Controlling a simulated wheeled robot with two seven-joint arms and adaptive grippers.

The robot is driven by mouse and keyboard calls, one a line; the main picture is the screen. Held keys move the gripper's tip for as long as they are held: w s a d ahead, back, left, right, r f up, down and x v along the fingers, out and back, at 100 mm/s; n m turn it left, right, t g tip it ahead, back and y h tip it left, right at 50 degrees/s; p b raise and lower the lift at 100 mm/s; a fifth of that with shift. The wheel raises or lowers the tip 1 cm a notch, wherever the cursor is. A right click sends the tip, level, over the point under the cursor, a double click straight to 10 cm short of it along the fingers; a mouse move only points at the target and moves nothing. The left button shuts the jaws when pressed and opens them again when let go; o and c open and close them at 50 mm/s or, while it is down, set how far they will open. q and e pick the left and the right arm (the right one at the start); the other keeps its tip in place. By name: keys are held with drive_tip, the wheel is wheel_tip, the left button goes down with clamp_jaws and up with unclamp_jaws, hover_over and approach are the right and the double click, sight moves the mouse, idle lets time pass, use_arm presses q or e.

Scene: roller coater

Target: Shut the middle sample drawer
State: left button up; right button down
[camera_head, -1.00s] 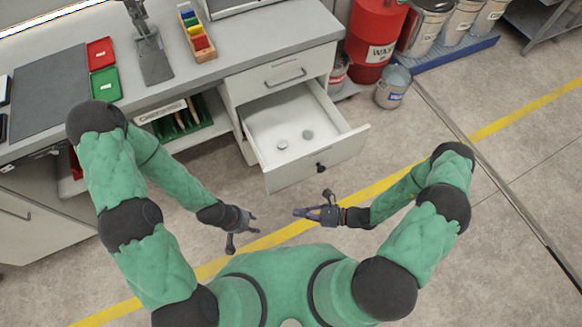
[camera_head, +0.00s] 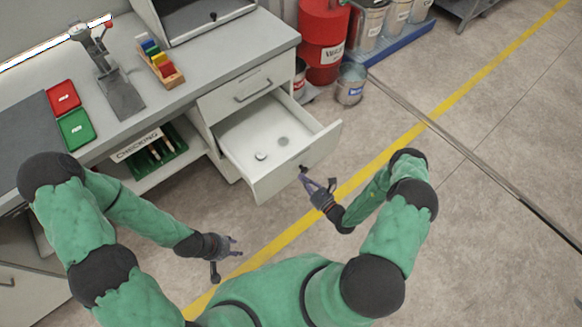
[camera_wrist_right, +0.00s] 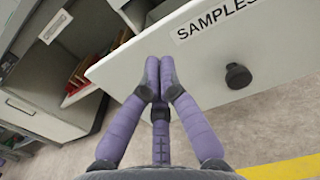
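The sample drawer (camera_head: 248,150) is pulled well out of the grey cabinet in the head view, below a closed top drawer. Two small round pieces (camera_head: 283,141) lie inside it. Its white front fills much of the right wrist view (camera_wrist_right: 280,42), with a SAMPLES label and a dark round knob (camera_wrist_right: 237,76). My right gripper (camera_head: 306,177) has its fingers together at the drawer front, near the knob. In the right wrist view its tips (camera_wrist_right: 159,72) overlap the front, left of the knob; contact cannot be told. My left gripper (camera_head: 238,246) is open and empty, left of the drawer and apart from it.
The closed top drawer (camera_head: 249,87) has a bar handle. Left of the open drawer is a shelf marked CHECKING with a green rack (camera_head: 160,158). A red waste drum (camera_head: 322,45) and a metal bucket (camera_head: 351,84) stand to the right. Floor around the drawer front is free.

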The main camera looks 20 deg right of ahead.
sight(287, 161)
use_arm(q)
drive_tip(key=shift+f+b, duration=0.7)
drive_tip(key=shift+f, duration=0.1)
use_arm(e)
drive_tip(key=x, duration=0.7)
drive_tip(key=shift+w+a, duration=0.1)
drive_tip(key=shift+w, duration=0.15)
use_arm(q)
drive_tip(key=shift+w+a, duration=0.1)
drive_tip(key=shift+a, duration=0.05)
use_arm(e)
drive_tip(key=shift+w, duration=0.1)
